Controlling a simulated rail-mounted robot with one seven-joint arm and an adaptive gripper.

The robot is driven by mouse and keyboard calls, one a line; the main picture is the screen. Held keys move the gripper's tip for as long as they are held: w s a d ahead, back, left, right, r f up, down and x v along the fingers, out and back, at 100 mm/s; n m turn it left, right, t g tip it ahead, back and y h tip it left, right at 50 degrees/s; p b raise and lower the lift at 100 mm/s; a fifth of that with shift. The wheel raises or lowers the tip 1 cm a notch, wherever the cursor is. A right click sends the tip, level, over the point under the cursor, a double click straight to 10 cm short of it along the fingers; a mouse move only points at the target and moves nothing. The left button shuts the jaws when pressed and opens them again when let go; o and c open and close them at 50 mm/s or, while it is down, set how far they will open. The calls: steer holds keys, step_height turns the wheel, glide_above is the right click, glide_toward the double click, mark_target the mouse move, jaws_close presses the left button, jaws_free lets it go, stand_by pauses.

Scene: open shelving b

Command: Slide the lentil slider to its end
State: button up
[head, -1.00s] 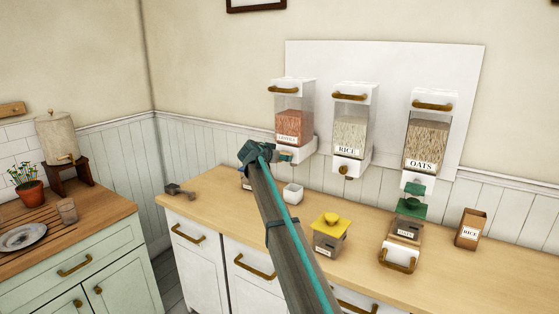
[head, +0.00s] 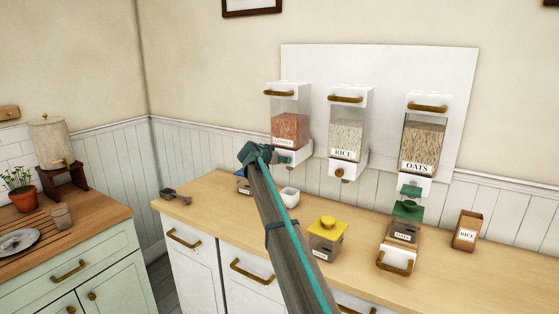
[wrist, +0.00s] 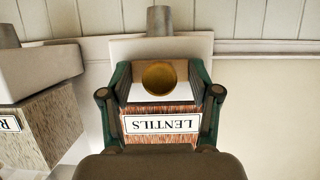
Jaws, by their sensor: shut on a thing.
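The lentil dispenser (head: 290,127) is the leftmost of three on the white wall board, with reddish lentils in its clear body. Its LENTILS label (wrist: 161,124) appears upside down in the wrist view. The round brass knob (wrist: 159,78) of the lentil slider shows between my green fingers, in front of the dispenser's white base (wrist: 190,48). My gripper (head: 284,158) is at this base in the head view and is shut on the slider. The fingers stand on both sides of the knob; their exact contact is hard to see. My gripper hides most of the slider in the head view.
The rice dispenser (head: 347,130) and oats dispenser (head: 424,140) hang to the right.

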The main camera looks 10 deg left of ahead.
steer(key=o, duration=1.2)
steer(key=shift+o, duration=0.2)
